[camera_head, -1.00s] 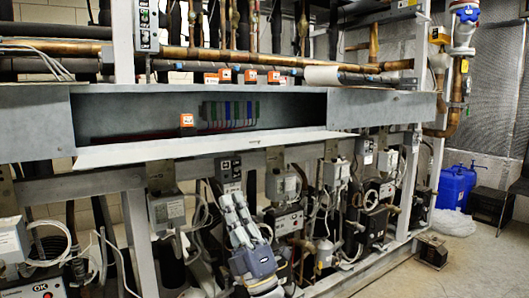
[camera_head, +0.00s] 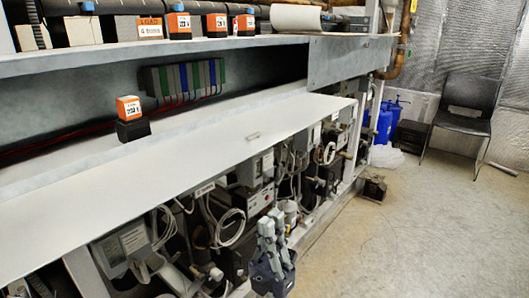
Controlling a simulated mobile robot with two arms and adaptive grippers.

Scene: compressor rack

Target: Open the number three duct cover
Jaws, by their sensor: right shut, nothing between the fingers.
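The duct cover (camera_head: 190,180) is a long pale grey panel, open and folded outward along its lower edge. It lies almost flat, with a small handle (camera_head: 254,136) near its right end. No number three marking is readable on it. Behind it the duct (camera_head: 95,105) is open, with a row of coloured terminals (camera_head: 185,78) and red wires inside. My right gripper (camera_head: 271,225) is at the bottom centre, below and in front of the cover's outer edge, apart from it. Its fingers are shut and empty. My left gripper is out of view.
A closed grey panel (camera_head: 345,58) continues the duct on the right. An orange-labelled block (camera_head: 130,110) stands by the cover's inner edge. Below hang controllers and cables (camera_head: 230,225).

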